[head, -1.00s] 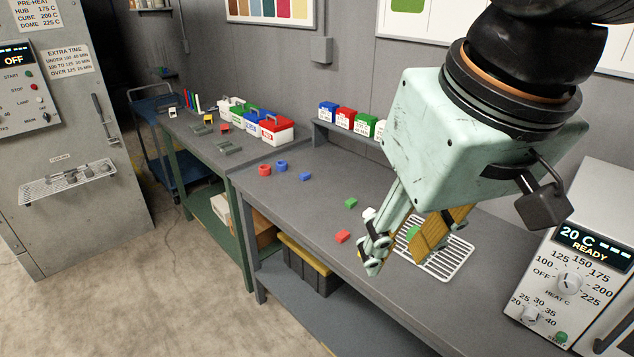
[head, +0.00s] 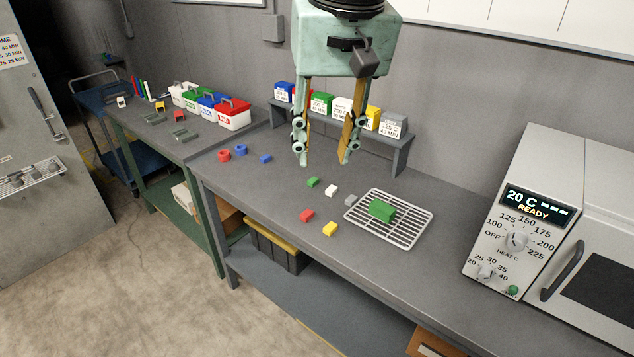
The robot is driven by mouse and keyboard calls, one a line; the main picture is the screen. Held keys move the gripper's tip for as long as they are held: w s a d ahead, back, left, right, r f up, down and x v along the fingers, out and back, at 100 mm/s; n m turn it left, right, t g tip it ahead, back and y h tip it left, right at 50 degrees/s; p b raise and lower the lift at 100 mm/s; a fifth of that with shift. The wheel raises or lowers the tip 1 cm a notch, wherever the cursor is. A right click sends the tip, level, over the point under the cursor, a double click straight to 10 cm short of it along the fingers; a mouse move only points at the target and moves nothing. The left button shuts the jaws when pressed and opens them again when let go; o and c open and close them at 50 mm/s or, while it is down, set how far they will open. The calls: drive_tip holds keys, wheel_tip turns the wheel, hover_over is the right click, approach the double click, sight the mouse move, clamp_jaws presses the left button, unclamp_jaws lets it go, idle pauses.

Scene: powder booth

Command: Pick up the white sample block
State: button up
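The white sample block (head: 331,190) is a small white block lying on the grey bench top. It sits between a small green block (head: 313,182) and a small grey block (head: 350,200). My gripper (head: 323,163) points down above the bench, with its two fingers spread wide apart. It is open and empty. In the picture its fingertips are just above the white block, and the block is in full view below them. I cannot tell the exact height of the fingertips over the bench.
A red block (head: 306,215) and a yellow block (head: 330,229) lie nearby. A wire rack (head: 414,239) bears a larger green block (head: 381,209). A shelf (head: 398,158) with coloured labelled boxes stands behind my gripper. An oven (head: 513,237) stands at the right. Blue and red rings lie left.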

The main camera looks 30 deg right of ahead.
drive_tip(key=w+d+f+m+p, duration=0.1)
drive_tip(key=w+d, duration=0.1)
drive_tip(key=w, duration=0.4)
drive_tip(key=w+d+f+m, duration=0.1)
drive_tip(key=w+d, duration=0.2)
drive_tip(key=w, duration=0.4)
drive_tip(key=m+g+p, duration=0.3)
drive_tip(key=m+p, duration=0.1)
drive_tip(key=m, duration=0.3)
hover_over(331, 188)
wheel_tip(331, 188, down, 26)
drive_tip(key=f, duration=0.1)
drive_tip(key=shift+r, duration=0.25)
drive_tip(key=shift+f, duration=4.3)
drive_tip(key=shift+s+f, duration=0.15)
drive_tip(key=shift+f, duration=2.45)
